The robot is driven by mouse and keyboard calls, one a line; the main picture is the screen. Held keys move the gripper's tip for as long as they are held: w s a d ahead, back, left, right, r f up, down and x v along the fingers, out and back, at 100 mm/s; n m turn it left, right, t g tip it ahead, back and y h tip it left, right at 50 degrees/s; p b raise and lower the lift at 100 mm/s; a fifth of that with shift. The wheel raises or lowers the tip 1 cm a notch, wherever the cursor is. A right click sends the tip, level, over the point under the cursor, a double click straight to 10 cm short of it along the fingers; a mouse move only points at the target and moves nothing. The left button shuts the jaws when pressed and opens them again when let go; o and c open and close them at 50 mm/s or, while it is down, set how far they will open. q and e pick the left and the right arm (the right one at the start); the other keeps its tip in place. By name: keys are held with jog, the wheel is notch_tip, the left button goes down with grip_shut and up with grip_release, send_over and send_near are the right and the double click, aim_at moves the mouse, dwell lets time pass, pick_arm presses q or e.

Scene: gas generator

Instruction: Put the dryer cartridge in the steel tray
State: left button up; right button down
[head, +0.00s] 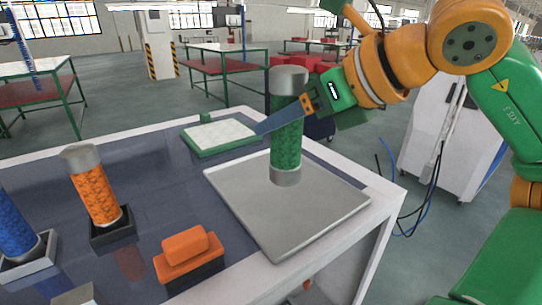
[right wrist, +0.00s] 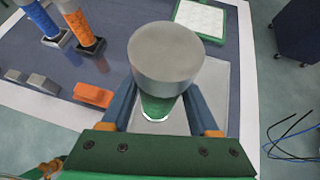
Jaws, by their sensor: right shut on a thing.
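A green cylinder with grey end caps, seemingly the dryer cartridge (head: 287,135), stands upright in my right gripper (head: 283,117). In the right wrist view, the cartridge's grey top cap (right wrist: 166,52) sits between the two blue fingers of the gripper (right wrist: 163,108), which is shut on it. The steel tray (head: 285,222) is a flat grey tray with a low rim near the table's right corner. The cartridge's lower end appears over the back part of the tray; I cannot tell whether it touches. The tray also shows in the right wrist view (right wrist: 215,85). My left gripper is not in view.
An orange cylinder (head: 96,195) and a blue cylinder (head: 14,228) stand in holders on the left. An orange block on a dark base (head: 187,250) lies left of the tray. A green-framed white panel (head: 221,136) lies behind. Table edge (head: 375,210) is close right.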

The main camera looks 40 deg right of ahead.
jog(key=w+d+f, duration=0.1)
jog(key=w+f, duration=0.1)
jog(key=f, duration=0.1)
jog(key=w+d+f+b, duration=0.1)
jog(key=w+f, duration=0.1)
jog(key=f, duration=0.2)
jog(key=w+d+f, duration=0.2)
jog(key=f, duration=0.1)
jog(key=shift+w+f+b, duration=0.1)
jog(key=shift+f+b, duration=0.05)
jog(key=shift+b, duration=0.2)
jog(key=shift+s+d, duration=0.1)
jog(key=shift+s, duration=0.1)
jog(key=shift+c, duration=0.7)
grip_release()
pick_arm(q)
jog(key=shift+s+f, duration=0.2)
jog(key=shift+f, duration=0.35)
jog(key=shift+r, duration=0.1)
